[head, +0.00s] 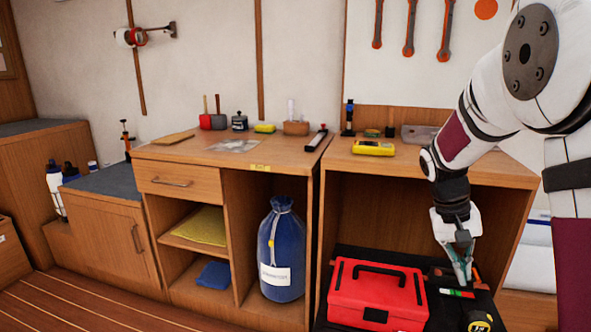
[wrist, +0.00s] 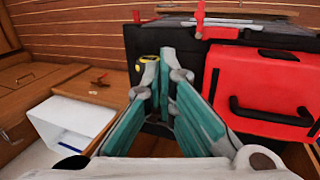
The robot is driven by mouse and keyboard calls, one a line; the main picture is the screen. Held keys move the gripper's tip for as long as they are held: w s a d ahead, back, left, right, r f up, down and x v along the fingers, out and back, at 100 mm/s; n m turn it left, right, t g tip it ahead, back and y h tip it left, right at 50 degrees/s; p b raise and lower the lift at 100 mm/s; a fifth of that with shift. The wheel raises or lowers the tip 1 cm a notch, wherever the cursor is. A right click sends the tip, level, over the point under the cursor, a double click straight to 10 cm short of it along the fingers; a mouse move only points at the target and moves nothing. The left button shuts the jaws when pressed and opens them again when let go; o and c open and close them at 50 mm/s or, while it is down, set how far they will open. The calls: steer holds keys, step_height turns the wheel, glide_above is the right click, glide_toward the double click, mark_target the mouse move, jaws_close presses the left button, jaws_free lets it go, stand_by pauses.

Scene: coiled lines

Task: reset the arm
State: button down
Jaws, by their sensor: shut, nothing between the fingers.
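My gripper (head: 462,276) points down in front of the right-hand bench's open bay, to the right of the red toolbox (head: 378,292). Its fingers are shut with nothing between them. In the wrist view, the teal-padded fingers (wrist: 158,58) come together at the tips over a black surface, and the toolbox (wrist: 262,85) lies to their right. In the head view, a green and red marker-like item (head: 457,293) shows just below the fingertips. I cannot tell whether the fingertips touch it.
A black mat (head: 419,262) lies under the toolbox. A yellow and black tape measure (head: 479,321) and an orange-handled tool (head: 478,279) are close to my gripper. A yellow meter (head: 374,148) lies on the benchtop above. A blue bag (head: 282,250) stands in the left bench's bay.

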steer(key=s+a+r+n+y, duration=0.1)
steer(key=s+a+r, duration=0.2)
steer(key=s, duration=0.3)
steer(key=s+a+r+t+y, duration=0.1)
steer(key=s+a+r, duration=0.2)
steer(key=s, duration=0.2)
steer(key=s+a+r+n+y, duration=0.1)
steer(key=s+a+r, duration=0.3)
steer(key=s, duration=0.2)
steer(key=s+a+f+n+t, duration=0.1)
steer(key=s+a, duration=0.2)
steer(key=s, duration=0.5)
steer(key=s+a+f+n, duration=0.1)
steer(key=s+a, duration=0.1)
steer(key=s, duration=0.7)
step_height(320, 180, up, 29)
steer(key=t+p, duration=0.3)
steer(key=p, duration=2.4)
steer(key=shift+t+y, duration=0.3)
steer(key=shift+t, duration=0.1)
steer(key=shift+w+f, duration=0.1)
steer(key=shift+d, duration=0.1)
